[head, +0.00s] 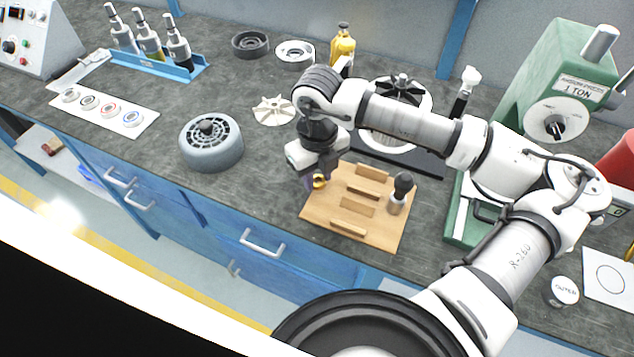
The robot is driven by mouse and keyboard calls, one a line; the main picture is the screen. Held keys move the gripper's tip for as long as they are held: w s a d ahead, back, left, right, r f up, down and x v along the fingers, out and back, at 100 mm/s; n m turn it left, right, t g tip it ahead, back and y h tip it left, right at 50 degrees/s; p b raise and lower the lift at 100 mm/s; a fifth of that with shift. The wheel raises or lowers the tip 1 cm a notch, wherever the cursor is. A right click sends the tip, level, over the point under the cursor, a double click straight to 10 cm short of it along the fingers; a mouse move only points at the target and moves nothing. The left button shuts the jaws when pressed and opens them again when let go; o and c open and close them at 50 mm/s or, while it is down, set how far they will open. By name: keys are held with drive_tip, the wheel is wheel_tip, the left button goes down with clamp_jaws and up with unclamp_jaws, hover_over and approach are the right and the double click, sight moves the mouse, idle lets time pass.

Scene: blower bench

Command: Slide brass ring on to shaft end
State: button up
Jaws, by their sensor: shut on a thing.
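My gripper (314,180) points down over the left edge of the wooden board (380,236). It is shut on the small brass ring (320,182), which shows as a bit of gold at the fingertips. Whether the ring touches the board cannot be told. A grey round motor-like housing (211,152) with a dark hub on top stands to the left. A white round housing (424,99) with a black finned wheel stands behind my arm, partly hidden by it. I cannot tell for certain which part is the shaft end.
The board carries wooden blocks (357,206) and a black-handled tool (402,187). A pale fan wheel (272,110) lies behind the grey housing. A green press (566,75) stands at right. A blue bottle rack (158,66) and card of rings (104,110) are at left.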

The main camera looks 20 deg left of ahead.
drive_tip(key=shift+r+p, duration=0.5)
drive_tip(key=shift+r, duration=1.3)
